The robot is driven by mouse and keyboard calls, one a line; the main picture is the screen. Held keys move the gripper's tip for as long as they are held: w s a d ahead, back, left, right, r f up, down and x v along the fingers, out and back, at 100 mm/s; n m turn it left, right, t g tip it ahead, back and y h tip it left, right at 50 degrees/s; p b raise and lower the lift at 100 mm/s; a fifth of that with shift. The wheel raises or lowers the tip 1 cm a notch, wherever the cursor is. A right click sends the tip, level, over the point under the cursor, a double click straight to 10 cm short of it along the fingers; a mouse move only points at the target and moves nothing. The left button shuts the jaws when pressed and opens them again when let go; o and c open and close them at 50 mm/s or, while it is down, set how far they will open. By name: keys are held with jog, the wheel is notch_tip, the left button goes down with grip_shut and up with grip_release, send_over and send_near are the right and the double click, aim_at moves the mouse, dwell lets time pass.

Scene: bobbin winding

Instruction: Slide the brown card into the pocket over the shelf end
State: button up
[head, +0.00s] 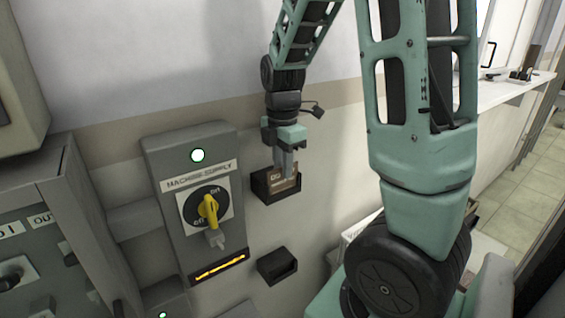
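The brown card (280,185) has pale print on it and stands roughly upright at the upper dark wall pocket (264,192). Its lower part is hidden behind the pocket's front, so it appears to be at least partly inside. My gripper (287,170) comes down from above, with its grey fingers over the card's upper part. The fingers look shut on the card. A second dark pocket (277,266) sits lower on the wall and looks empty.
Left of the pockets is a grey machine supply box (168,160) with a yellow rotary switch (208,209) and a lit strip below. A grey cabinet (40,235) stands farther left. A white counter (510,92) with small items is at the right. My arm covers the right middle.

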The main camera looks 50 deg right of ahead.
grip_shut()
jog(key=shift+r, duration=0.1)
notch_tip(320, 180, up, 7)
jog(key=p, duration=0.5)
jog(key=shift+r+p, duration=0.15)
jog(key=shift+p, duration=0.2)
